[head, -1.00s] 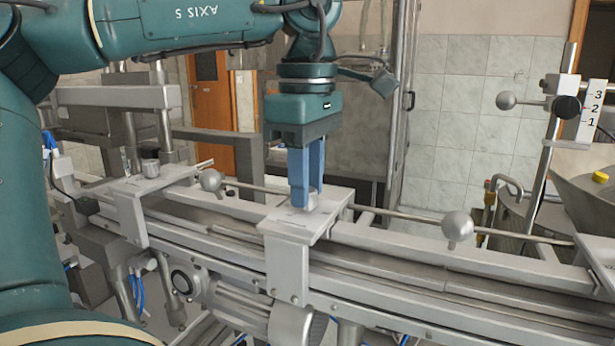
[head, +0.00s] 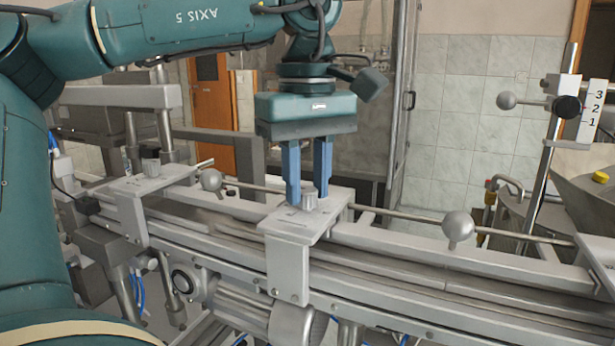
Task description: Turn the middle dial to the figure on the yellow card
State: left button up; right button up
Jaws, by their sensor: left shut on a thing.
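The middle dial (head: 310,200) is a small grey knob on top of the middle bracket plate (head: 288,222) over the conveyor. My left gripper (head: 308,198) points straight down with its two blue fingers on either side of this dial, shut on it. The fingers hide part of the dial, and its figures and pointer are too small to read. Another grey dial (head: 151,168) sits on the left bracket plate (head: 128,187). No yellow card can be made out. My right gripper is not in view.
Long conveyor rails (head: 395,272) run across the front. A thin rod with round knobs (head: 457,228) runs behind the plates. At right, a post carries a white scale (head: 593,110) marked 3, 2, 1. A yellow button (head: 600,177) sits below it.

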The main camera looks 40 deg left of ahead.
aim_at(307, 189)
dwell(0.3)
pick_arm(q)
jog(key=o, duration=1)
notch_tip(307, 189, up, 13)
jog(key=shift+r, duration=0.1)
dwell(0.4)
